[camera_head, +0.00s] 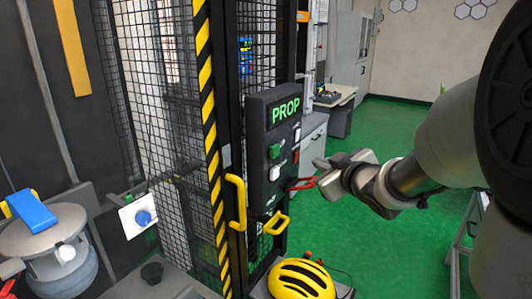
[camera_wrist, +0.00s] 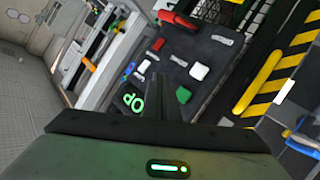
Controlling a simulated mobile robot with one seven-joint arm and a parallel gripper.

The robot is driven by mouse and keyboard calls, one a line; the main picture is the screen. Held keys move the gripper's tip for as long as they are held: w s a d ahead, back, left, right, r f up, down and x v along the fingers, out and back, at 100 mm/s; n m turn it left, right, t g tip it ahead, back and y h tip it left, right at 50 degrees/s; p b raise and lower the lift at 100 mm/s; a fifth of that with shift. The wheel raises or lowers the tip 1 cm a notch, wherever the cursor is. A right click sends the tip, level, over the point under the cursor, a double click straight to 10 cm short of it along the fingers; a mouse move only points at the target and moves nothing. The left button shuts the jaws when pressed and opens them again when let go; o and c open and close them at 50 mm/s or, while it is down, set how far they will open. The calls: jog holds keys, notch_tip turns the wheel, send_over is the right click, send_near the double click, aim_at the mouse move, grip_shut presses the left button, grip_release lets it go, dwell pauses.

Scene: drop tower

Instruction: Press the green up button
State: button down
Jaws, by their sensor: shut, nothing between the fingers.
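A dark control box (camera_head: 257,118) with a lit green "PROP" label is fixed to the tower's mesh frame. A green button (camera_head: 274,151) sits on its face below the label, with a white button (camera_head: 276,172) under it. In the wrist view the green button (camera_wrist: 183,95) and white button (camera_wrist: 199,72) show on the tilted panel. My gripper (camera_head: 321,163) is shut and empty, to the right of the panel and apart from the button. In the wrist view my fingertips (camera_wrist: 153,85) are left of the green button.
Yellow handles (camera_head: 236,203) and a yellow-black striped post (camera_head: 212,140) stand left of and below the box. A red lever (camera_head: 301,184) sticks out low on its right. A yellow helmet (camera_head: 301,279) lies below. Green floor (camera_head: 345,235) is open at right.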

aim_at(275, 151)
jog(key=w+a+b, duration=0.3)
jog(key=w+a, duration=0.2)
jog(key=a, duration=0.2)
jog(key=shift+b, duration=0.3)
jog(key=shift+w+a, duration=0.1)
jog(key=shift+w, duration=0.05)
dwell(1.8)
jog(key=shift+w+a, duration=0.2)
jog(key=shift+a, duration=0.1)
jog(key=shift+w+a+b, duration=0.3)
jog(key=shift+a+b, duration=0.1)
jog(key=shift+b, duration=0.1)
dwell(0.9)
jog(key=shift+d, duration=0.1)
jog(key=shift+s+d+p, duration=0.45)
jog(key=shift+s+d, duration=0.1)
jog(key=shift+d, duration=0.1)
